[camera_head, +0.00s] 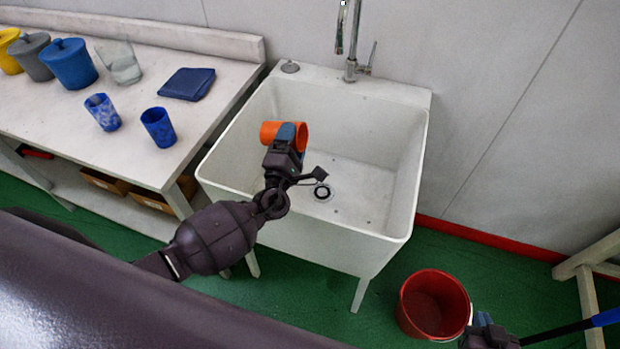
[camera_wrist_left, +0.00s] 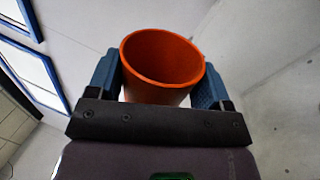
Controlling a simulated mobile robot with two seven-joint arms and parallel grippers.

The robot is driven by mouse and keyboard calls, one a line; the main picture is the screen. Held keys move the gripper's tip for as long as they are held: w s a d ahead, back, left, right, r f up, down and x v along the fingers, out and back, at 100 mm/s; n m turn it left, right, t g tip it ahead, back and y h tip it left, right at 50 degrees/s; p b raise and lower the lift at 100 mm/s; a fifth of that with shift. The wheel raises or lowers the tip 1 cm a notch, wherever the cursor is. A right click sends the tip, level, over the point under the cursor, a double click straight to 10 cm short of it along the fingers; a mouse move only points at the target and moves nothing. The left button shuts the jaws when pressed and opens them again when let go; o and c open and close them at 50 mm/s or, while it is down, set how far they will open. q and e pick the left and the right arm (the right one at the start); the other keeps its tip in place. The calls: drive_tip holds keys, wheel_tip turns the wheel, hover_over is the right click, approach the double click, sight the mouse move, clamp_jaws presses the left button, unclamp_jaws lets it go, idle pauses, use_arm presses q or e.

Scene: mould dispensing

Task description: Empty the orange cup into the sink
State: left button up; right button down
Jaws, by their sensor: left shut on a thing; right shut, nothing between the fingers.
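The orange cup (camera_head: 269,131) is in my left gripper (camera_head: 291,134), held over the left part of the white sink (camera_head: 406,180). In the head view the cup looks tipped on its side. In the left wrist view the cup (camera_wrist_left: 163,60) sits between the two blue fingers of the left gripper (camera_wrist_left: 162,82), which are shut on it. Its rim and orange inner wall show there, and I see no contents in the visible part. My right gripper (camera_head: 487,333) is at the lower right edge, shut and partly cut off.
A tall tap (camera_head: 351,50) stands at the sink's back edge. A table (camera_head: 60,118) on the left holds blue cups (camera_head: 158,127), lidded pots (camera_head: 70,64), a clear beaker (camera_head: 119,62) and a folded blue cloth (camera_head: 187,83). A red bucket (camera_head: 433,304) stands on the green floor.

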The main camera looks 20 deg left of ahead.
use_arm(q)
drive_tip(key=shift+d+r+m+h+p, duration=0.2)
drive_tip(key=shift+m+h+p, duration=0.2)
drive_tip(key=shift+m, duration=0.3)
drive_tip(key=shift+w+a, duration=0.1)
drive_tip(key=shift+a, duration=0.05)
drive_tip(key=shift+a+m, duration=0.15)
drive_tip(key=shift+m, duration=0.15)
drive_tip(key=shift+a+r+m+p, duration=0.1)
drive_tip(key=shift+m+p, duration=0.4)
drive_tip(key=shift+m, duration=0.1)
drive_tip(key=shift+r+m+h+p, duration=0.1)
drive_tip(key=shift+m+h+p, duration=0.2)
drive_tip(key=shift+m+p, duration=0.1)
